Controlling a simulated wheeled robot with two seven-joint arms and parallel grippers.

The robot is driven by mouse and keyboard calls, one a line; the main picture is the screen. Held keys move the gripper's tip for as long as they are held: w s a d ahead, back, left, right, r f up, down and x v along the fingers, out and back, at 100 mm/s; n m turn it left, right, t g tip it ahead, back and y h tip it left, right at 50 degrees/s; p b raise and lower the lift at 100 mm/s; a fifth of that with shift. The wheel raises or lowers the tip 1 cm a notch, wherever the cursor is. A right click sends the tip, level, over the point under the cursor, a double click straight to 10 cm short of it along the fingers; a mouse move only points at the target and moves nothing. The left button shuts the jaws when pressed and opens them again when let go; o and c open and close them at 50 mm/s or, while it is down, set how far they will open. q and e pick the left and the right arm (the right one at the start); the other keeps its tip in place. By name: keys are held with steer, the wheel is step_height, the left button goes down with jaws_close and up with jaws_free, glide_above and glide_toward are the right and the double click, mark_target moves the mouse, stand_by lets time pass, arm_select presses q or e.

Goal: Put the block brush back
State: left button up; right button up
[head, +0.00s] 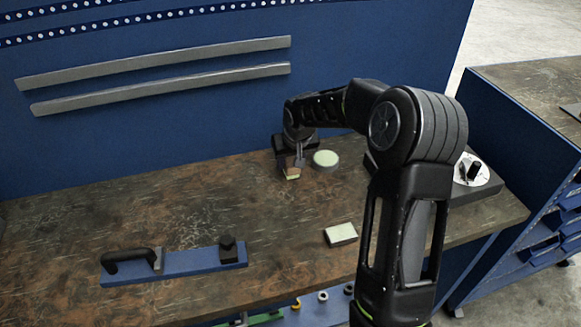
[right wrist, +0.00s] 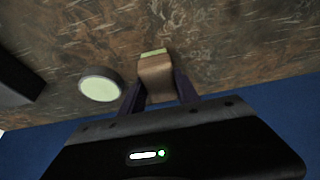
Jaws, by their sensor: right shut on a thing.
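The block brush (head: 292,173) is a small wooden block with a pale green edge. It is near the back of the workbench (head: 60,230), in front of the blue wall panel. My right gripper (head: 297,160) is shut on it from above. The right wrist view shows the brush (right wrist: 156,75) between the two dark fingers (right wrist: 158,90), its pale strip at the far end. I cannot tell whether the brush touches the bench top. My left gripper is not in view.
A round pale-topped disc (head: 326,158) stands just right of the brush. A pale-topped rectangular block (head: 341,234) lies nearer the front. A blue board (head: 190,264) with a black handle (head: 128,257) lies front left. A dark box with a white dial (head: 478,170) is at right.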

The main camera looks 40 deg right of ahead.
steer(key=shift+f, duration=1.3)
steer(key=shift+f, duration=0.1)
steer(key=shift+f, duration=0.15)
steer(key=o, duration=1.2)
steer(key=shift+r, duration=0.2)
steer(key=b+v, duration=0.1)
steer(key=v, duration=1.1)
steer(key=shift+r, duration=0.1)
